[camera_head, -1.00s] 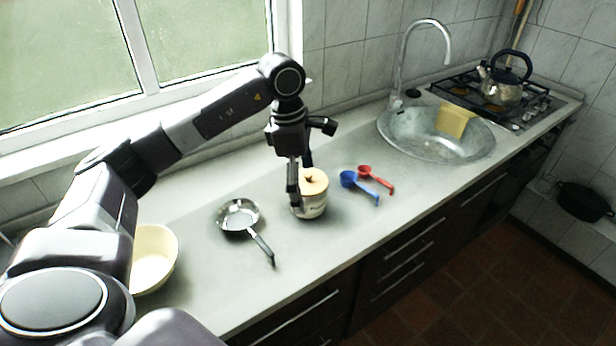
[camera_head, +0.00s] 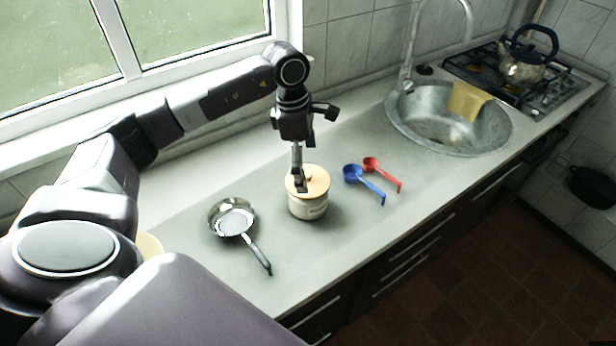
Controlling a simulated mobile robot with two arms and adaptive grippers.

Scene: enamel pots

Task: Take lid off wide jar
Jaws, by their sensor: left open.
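The wide jar (camera_head: 309,208) is a squat cream pot with dark lettering, upright on the counter in the middle of the head view. Its round tan wooden lid (camera_head: 318,181) sits on top, with a small knob. My left gripper (camera_head: 300,188) points down over the left part of the lid and hides some of it. The gripper is open. I cannot tell whether its fingers touch the lid or knob. My right gripper is not in view.
A small steel pan (camera_head: 232,221) lies left of the jar. A blue scoop (camera_head: 366,183) and a red scoop (camera_head: 384,173) lie to its right. Farther right are the sink (camera_head: 440,140) with a yellow cloth (camera_head: 467,101) and a kettle (camera_head: 524,68) on the stove. A cream bowl (camera_head: 149,246) is mostly hidden by my arm.

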